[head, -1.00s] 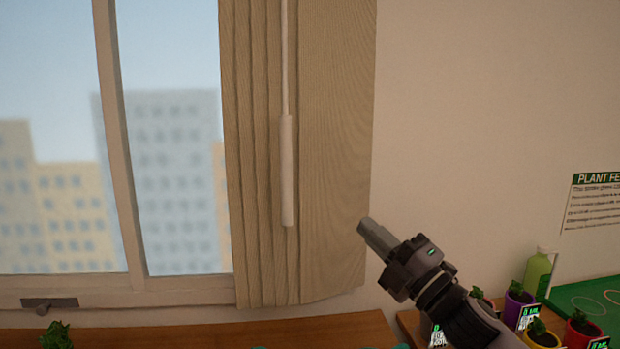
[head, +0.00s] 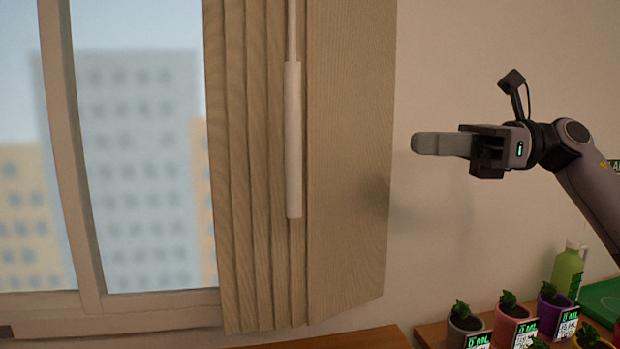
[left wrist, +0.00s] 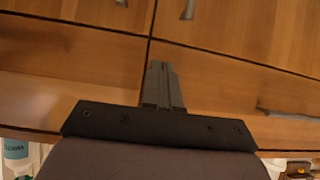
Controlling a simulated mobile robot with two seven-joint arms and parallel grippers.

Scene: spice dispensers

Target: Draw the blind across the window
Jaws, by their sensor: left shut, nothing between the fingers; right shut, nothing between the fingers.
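The beige blind (head: 345,150) hangs gathered in vertical folds at the right side of the window (head: 130,170), leaving the glass on the left uncovered. A pale wand (head: 293,140) hangs down in front of the folds. My right gripper (head: 425,143) is shut and empty, pointing left, to the right of the blind and apart from the wand. My left gripper (left wrist: 163,75) shows in the left wrist view, shut and empty, in front of wooden cabinet fronts; it is not in the head view.
Several small potted plants (head: 512,315) stand on a wooden surface at the lower right. A green bottle (head: 568,270) stands behind them. In the left wrist view, metal handles (left wrist: 188,10) stick out from the wooden fronts. The wall between blind and plants is clear.

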